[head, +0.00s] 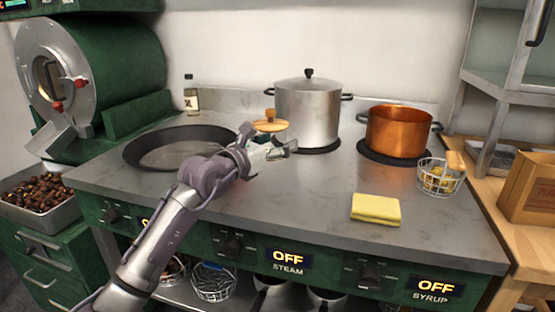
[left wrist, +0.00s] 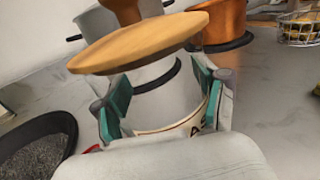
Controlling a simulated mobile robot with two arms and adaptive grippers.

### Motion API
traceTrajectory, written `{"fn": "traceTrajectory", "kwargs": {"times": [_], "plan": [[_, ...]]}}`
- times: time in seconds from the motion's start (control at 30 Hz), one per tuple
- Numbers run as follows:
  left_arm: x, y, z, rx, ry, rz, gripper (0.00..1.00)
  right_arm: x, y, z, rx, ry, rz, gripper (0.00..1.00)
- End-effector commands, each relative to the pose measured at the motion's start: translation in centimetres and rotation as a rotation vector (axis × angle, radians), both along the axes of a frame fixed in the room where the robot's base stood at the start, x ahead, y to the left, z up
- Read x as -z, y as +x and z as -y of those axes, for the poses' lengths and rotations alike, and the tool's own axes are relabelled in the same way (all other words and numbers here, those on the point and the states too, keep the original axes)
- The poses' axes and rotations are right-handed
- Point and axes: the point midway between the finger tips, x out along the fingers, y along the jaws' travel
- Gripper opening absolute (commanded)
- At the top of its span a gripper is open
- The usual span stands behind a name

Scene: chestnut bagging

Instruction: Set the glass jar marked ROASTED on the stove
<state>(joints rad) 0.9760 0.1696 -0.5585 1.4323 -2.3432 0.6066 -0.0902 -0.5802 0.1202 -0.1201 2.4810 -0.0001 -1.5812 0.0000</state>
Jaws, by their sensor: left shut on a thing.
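My left gripper (head: 280,149) is shut on the glass jar, over the middle of the stove top (head: 290,200). The jar's round wooden lid (head: 270,126) with a knob shows above the gripper. In the left wrist view the teal-padded fingers (left wrist: 163,102) stand on either side of the jar body (left wrist: 165,88), below the lid (left wrist: 140,43). Part of a label (left wrist: 190,124) shows low on the jar, but its full word is hidden. The jar's base is hidden, so I cannot tell whether it touches the stove. My right gripper is not in view.
A wide dark pan (head: 180,149) is left of the gripper. A steel pot (head: 308,112) and a copper pot (head: 397,132) stand behind and right. The front middle is clear.

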Motion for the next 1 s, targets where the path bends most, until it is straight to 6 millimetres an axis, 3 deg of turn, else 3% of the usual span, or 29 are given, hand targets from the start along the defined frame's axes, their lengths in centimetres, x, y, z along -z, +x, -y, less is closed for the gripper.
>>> {"fn": "traceTrajectory", "kwargs": {"times": [0.2,0.53,0.57,0.6,1.0], "plan": [[3.3,0.0,0.0,0.000,0.000,-0.001,0.27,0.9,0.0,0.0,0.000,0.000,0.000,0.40],[3.7,0.0,0.0,0.000,0.000,0.000,0.27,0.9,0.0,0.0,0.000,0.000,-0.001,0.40],[3.8,0.0,0.0,0.000,0.001,-0.003,0.77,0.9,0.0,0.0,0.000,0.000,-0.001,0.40],[3.8,0.0,0.0,0.000,0.001,-0.003,0.82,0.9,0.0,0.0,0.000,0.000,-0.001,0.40],[3.6,-0.4,-0.3,0.000,0.001,-0.001,0.82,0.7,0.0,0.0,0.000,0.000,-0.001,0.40]]}}
